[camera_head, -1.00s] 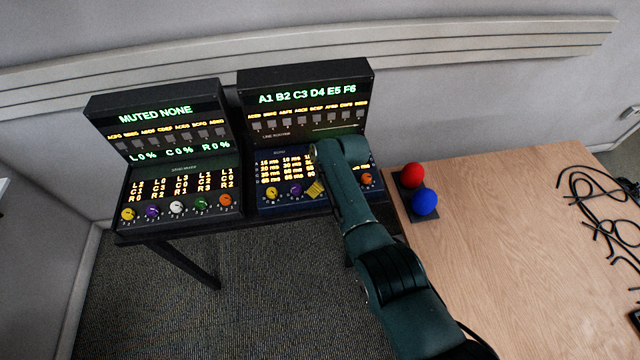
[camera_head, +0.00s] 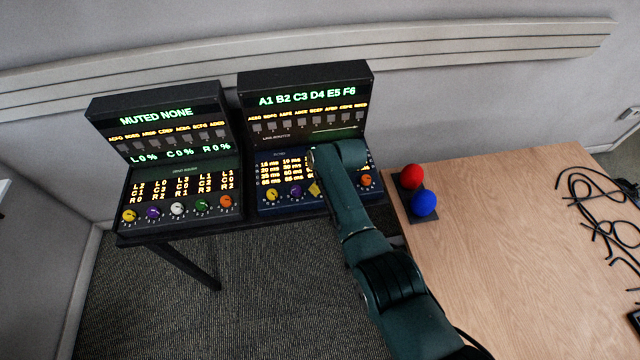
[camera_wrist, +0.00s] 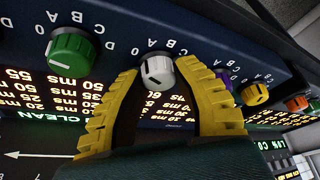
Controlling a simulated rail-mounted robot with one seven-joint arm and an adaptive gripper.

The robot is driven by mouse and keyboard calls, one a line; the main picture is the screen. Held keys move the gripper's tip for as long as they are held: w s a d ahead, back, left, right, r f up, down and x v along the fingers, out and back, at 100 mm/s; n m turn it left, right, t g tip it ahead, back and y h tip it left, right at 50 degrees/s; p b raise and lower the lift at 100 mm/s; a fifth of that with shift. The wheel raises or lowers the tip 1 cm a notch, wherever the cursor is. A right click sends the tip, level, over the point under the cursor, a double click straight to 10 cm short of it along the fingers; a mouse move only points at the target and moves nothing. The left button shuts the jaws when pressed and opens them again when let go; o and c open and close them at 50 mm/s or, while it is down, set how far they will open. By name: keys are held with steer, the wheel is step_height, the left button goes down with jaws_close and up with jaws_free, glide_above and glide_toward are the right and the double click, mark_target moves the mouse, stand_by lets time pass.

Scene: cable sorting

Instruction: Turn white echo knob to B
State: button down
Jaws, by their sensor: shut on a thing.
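The white echo knob (camera_wrist: 158,69) is between the two yellow fingertips of my gripper (camera_wrist: 160,72) in the wrist view. The fingertips press on its left and right sides. A ring of letters, with A and B among them, runs along the knob's far side; I cannot read exactly which letter its mark points to. In the head view my gripper (camera_head: 314,188) is at the knob row of the right-hand echo panel (camera_head: 262,155). My arm hides the white knob there.
In the wrist view, a green knob (camera_wrist: 72,53) is to the left, and purple (camera_wrist: 224,78) and yellow (camera_wrist: 255,94) knobs are close on the right. A left console (camera_head: 165,240) stands beside the echo console. Red (camera_head: 412,175) and blue (camera_head: 425,203) balls are right of my arm.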

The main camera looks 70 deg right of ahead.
steer(key=m+h+p, duration=0.1)
steer(key=m, duration=0.2)
steer(key=shift+a+f+g, duration=0.1)
steer(key=shift+g, duration=0.3)
steer(key=m, duration=0.2)
steer(key=shift+f+m+g+h, duration=0.15)
steer(key=shift+m+g+h, duration=0.15)
steer(key=shift+m+h, duration=0.1)
steer(key=m+g+b, duration=0.1)
steer(key=m+b, duration=0.2)
steer(key=m, duration=0.1)
steer(key=shift+f+h, duration=0.15)
steer(key=shift+h, duration=0.25)
steer(key=shift+m+g+b, duration=0.7)
steer(key=shift+m+b, duration=0.25)
steer(key=shift+m, duration=0.55)
steer(key=shift+s, duration=0.1)
steer(key=c, duration=0.8)
jaws_free()
steer(key=shift+r, duration=0.2)
steer(key=shift+o, duration=0.2)
steer(key=shift+r, duration=0.1)
